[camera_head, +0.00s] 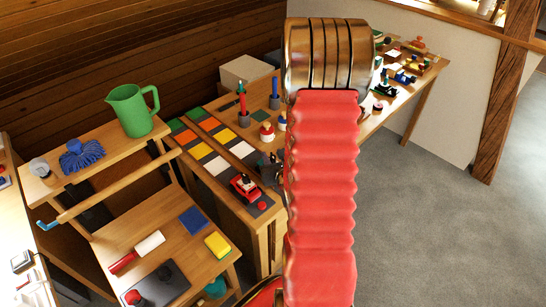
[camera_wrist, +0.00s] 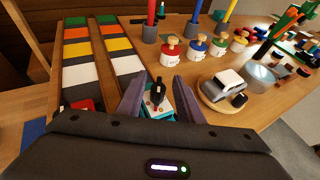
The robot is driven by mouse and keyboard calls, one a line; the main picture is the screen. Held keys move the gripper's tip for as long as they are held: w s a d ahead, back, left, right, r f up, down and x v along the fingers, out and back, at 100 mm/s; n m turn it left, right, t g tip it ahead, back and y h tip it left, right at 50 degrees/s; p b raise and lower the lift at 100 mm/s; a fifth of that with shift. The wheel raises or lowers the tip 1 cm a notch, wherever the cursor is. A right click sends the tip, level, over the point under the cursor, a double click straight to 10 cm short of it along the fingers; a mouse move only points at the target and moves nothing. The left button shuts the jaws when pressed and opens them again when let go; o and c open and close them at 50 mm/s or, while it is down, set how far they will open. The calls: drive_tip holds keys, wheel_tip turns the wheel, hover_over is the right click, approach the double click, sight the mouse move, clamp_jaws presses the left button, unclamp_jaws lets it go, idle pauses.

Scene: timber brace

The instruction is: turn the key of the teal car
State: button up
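The teal car (camera_wrist: 150,112) is at the lower middle of the wrist view, partly hidden by my gripper. A dark upright key (camera_wrist: 157,93) stands on its pale top, beside small coloured dots. My gripper (camera_wrist: 156,86) is open, with one finger to the left of the key and one to the right. Gaps show on both sides of the key, and I see no contact. In the head view my arm covers the teal car, and only a dark part of my gripper (camera_head: 270,168) shows beside the arm.
A red car (camera_head: 244,186) sits on the left end of the bench, near coloured tiles (camera_head: 217,165). Several coloured jars (camera_wrist: 196,50) and upright pegs (camera_wrist: 151,22) stand behind.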

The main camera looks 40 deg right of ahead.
sight(274, 156)
idle(0.3)
drive_tip(key=shift+r, duration=4.95)
